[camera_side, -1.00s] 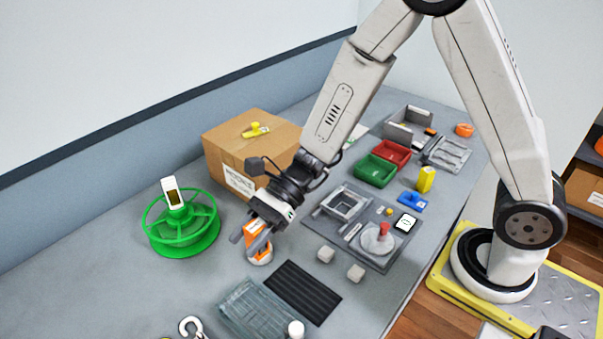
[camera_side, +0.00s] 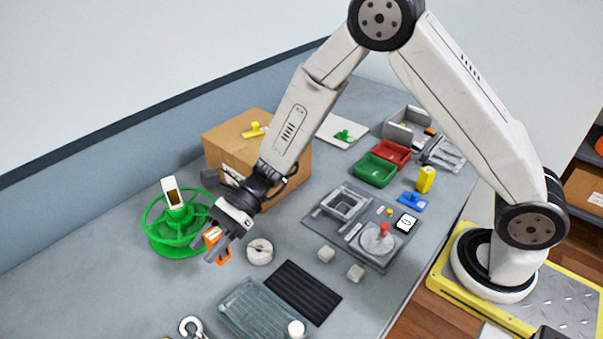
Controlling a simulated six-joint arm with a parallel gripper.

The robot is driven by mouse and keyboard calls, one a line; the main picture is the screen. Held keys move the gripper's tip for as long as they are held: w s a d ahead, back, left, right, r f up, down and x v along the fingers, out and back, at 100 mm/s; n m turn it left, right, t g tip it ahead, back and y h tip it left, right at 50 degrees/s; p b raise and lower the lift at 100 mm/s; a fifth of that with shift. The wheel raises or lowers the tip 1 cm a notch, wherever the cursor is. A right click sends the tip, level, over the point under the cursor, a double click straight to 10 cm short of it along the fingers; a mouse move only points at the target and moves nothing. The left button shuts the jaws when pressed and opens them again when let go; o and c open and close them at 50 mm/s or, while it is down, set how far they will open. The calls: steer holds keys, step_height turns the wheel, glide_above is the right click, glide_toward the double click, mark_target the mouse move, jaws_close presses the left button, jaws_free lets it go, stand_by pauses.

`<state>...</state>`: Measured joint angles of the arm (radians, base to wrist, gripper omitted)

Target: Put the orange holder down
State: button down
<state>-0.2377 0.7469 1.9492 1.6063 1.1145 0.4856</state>
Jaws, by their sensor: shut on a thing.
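The orange holder (camera_side: 220,252) is in the jaws of my gripper (camera_side: 214,244), left of the middle of the picture. My gripper is shut on it, and the fingers hide part of it. The holder appears to be above the grey table (camera_side: 130,290); I cannot tell how high. A pale round piece with a centre hole (camera_side: 259,252) sits on the table just to the right of the holder, apart from it.
A green spoked reel (camera_side: 180,240) with a white-and-yellow device stands close left of my gripper. A cardboard box (camera_side: 225,140) is behind it. A black ribbed mat (camera_side: 302,290) and a clear ribbed tray (camera_side: 258,312) lie in front. Bare table shows at front left.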

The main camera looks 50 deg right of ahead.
steer(key=w+a+f, duration=0.1)
steer(key=w+f, duration=0.1)
steer(key=w+a+f, duration=0.1)
steer(key=f, duration=0.1)
steer(key=w+a+f, duration=0.1)
steer(key=w+f, duration=0.1)
steer(key=shift+w+f, duration=0.1)
steer(key=shift+w, duration=0.25)
steer(key=shift+w+a+f, duration=0.1)
steer(key=shift+w+f, duration=0.15)
steer(key=shift+f, duration=1.6)
steer(key=shift+f, duration=0.1)
steer(key=shift+c, duration=1.4)
jaws_free()
